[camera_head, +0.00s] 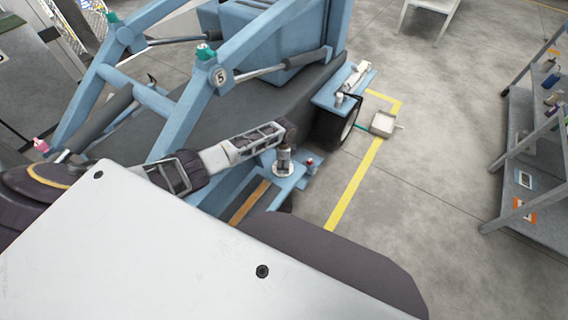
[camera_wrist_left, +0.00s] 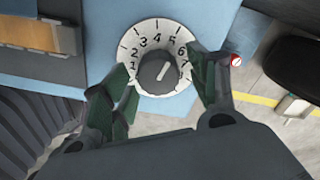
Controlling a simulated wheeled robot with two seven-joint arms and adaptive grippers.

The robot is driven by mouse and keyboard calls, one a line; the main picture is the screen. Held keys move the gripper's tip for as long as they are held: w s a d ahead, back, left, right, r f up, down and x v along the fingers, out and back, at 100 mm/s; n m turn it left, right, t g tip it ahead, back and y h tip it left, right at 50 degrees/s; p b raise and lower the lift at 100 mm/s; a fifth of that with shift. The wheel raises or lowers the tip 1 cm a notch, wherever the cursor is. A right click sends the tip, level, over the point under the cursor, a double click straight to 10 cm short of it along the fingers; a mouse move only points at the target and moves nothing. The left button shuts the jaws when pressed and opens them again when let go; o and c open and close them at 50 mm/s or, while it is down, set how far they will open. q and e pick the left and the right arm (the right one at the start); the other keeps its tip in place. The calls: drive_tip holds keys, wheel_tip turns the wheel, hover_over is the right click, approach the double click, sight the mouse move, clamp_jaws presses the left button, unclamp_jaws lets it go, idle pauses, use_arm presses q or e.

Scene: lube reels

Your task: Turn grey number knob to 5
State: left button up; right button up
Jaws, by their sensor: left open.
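The grey number knob (camera_wrist_left: 157,74) sits in the middle of a white round dial (camera_wrist_left: 134,50) with black numbers, on a blue panel. Its light pointer line slants up and to the right, roughly towards the 5; the exact mark is hard to tell. My left gripper (camera_wrist_left: 165,80) is open, with one green-padded finger on each side of the knob. I cannot tell whether the fingers touch it. In the head view the knob (camera_head: 283,168) is partly hidden under my left gripper (camera_head: 284,152), which points down at it. My right gripper is not in view.
A small red-topped part (camera_head: 309,164) stands right of the dial on the blue machine (camera_head: 190,95). A shelf (camera_head: 530,150) stands at the right. The floor between is clear.

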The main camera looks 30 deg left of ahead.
use_arm(q)
wheel_tip(320, 180, up, 12)
idle(1.1)
drive_tip(key=shift+s+f, duration=0.1)
idle(0.6)
